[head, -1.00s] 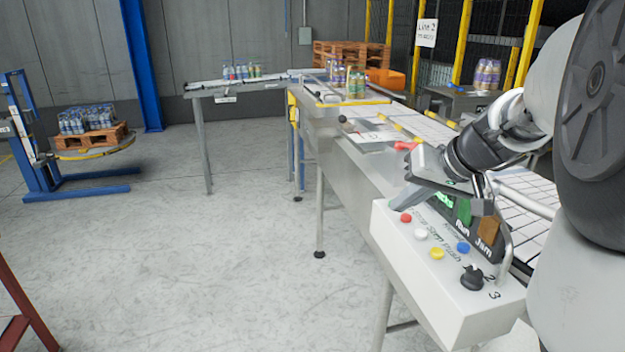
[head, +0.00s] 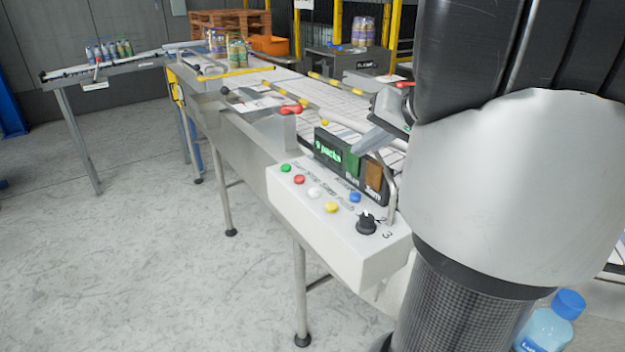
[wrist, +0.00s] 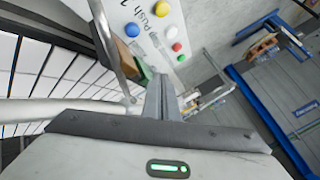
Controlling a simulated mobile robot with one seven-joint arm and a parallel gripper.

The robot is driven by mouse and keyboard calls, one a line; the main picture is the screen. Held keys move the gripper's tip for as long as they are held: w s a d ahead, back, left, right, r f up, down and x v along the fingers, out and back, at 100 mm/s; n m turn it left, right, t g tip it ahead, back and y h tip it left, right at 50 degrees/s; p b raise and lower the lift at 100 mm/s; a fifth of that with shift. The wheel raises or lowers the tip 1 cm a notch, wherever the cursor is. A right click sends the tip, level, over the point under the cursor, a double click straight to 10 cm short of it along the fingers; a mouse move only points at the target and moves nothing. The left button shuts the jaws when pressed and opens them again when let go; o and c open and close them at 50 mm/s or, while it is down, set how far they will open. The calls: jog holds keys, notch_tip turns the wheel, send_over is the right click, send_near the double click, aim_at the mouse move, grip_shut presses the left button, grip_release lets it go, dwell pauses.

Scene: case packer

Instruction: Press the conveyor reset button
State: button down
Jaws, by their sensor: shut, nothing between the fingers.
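The white control box (head: 345,245) is at the middle of the head view. It carries green (head: 285,168), red (head: 299,179), white (head: 314,194) and yellow (head: 332,207) buttons in a row. A blue button (head: 355,197) sits apart, near a black knob (head: 367,223). The small lettering is too blurred to tell which one is reset. My gripper (head: 366,142) is shut and empty, above the display and partly hidden by my arm. In the wrist view my gripper (wrist: 160,98) points toward the box, with the blue button (wrist: 132,29) beyond its tips, apart from them.
A display (head: 340,157) with green digits and a bent metal guard bar (head: 391,185) stand behind the buttons. The conveyor (head: 345,103) runs behind the box. A blue-capped bottle (head: 548,325) is low right.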

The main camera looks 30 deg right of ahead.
jog(key=b, duration=0.5)
send_over(360, 198)
notch_tip(360, 198, down, 7)
jog(key=shift+f, duration=0.1)
jog(key=shift+f+b, duration=0.45)
jog(key=shift+f, duration=0.05)
jog(key=shift+f, duration=0.2)
dwell(1.1)
jog(key=shift+f+b, duration=0.25)
jog(key=shift+b, duration=0.45)
jog(key=shift+f+b, duration=0.5)
jog(key=shift+b, duration=0.1)
dwell(0.4)
jog(key=shift+r, duration=0.1)
dwell(0.3)
jog(key=shift+r+p, duration=0.45)
jog(key=shift+r, duration=0.4)
jog(key=shift+r+p, duration=1.5)
jog(key=shift+r, duration=1)
